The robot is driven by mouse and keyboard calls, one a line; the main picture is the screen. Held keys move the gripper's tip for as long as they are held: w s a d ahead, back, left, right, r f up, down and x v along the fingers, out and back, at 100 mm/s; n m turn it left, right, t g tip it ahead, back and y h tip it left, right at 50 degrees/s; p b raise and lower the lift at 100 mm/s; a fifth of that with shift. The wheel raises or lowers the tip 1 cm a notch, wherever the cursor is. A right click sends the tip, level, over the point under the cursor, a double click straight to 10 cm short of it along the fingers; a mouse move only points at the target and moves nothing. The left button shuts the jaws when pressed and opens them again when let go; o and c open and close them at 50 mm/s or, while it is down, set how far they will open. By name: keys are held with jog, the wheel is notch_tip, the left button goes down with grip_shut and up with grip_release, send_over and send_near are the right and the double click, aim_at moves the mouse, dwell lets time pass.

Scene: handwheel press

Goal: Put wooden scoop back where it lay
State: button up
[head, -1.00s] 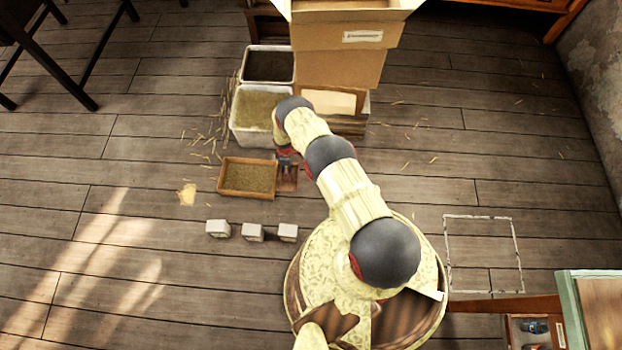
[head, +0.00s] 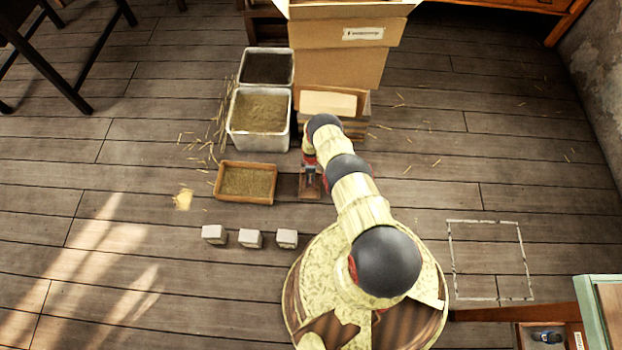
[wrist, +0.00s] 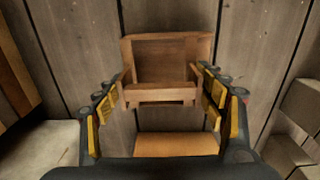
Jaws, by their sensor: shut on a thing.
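The wooden scoop (wrist: 165,62) is a box-shaped brown piece that lies between the fingers of my gripper (wrist: 162,100) in the wrist view. The fingers are shut on it, one at each side. In the head view the scoop (head: 311,188) is low over or on the floor, just right of the shallow wooden tray (head: 218,182) and apart from it. My gripper (head: 310,169) is above it, partly hidden by my arm. I cannot tell whether the scoop touches the floor.
A white bin of tan material (head: 237,137) and a darker-filled bin (head: 249,75) stand behind the tray. Stacked cardboard boxes (head: 340,68) stand to their right. Several pale blocks (head: 250,238) line the floor in front. Floor inside the marked outline (head: 488,260) is clear.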

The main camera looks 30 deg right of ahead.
jog(key=shift+f, duration=0.8)
jog(key=shift+r, duration=0.1)
jog(key=o, duration=1.1)
jog(key=shift+f, duration=0.2)
jog(key=shift+o, duration=0.2)
jog(key=shift+r, duration=0.1)
